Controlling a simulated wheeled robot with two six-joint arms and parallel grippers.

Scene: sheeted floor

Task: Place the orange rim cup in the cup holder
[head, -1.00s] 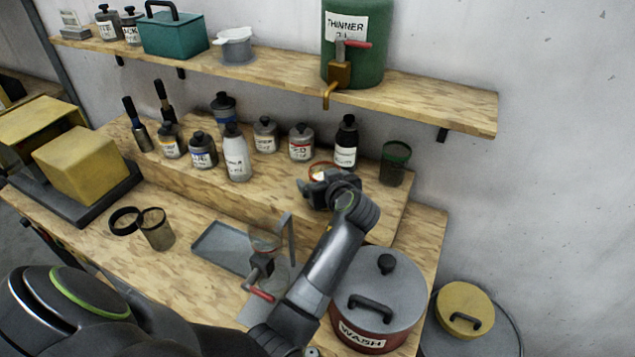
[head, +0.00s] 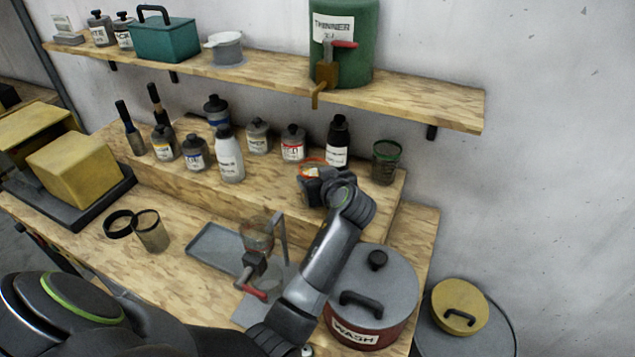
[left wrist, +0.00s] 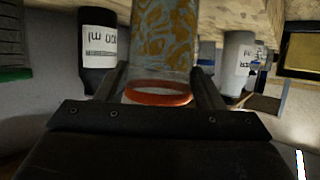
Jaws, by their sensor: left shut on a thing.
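My left gripper (head: 316,172) is shut on the orange rim cup at the right part of the raised wooden step. In the head view only part of the cup's orange rim (head: 312,161) shows behind the gripper. In the left wrist view the cup (left wrist: 165,35) is clear with a mottled pattern, its orange rim (left wrist: 158,93) between the two fingers (left wrist: 158,88). I cannot tell whether its base touches the step. A black ring (head: 118,223) beside a dark-rimmed cup (head: 152,235) is on the bench; I cannot tell if it is the cup holder. My right gripper is not in view.
A black bottle (head: 338,145) stands just behind the gripper, a green-rimmed cup (head: 386,165) to its right. Several paint bottles line the step. A stand with a red-handled tool (head: 257,262), a grey tray (head: 215,246) and a WASH pot (head: 372,290) are below. A shelf (head: 420,98) overhangs.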

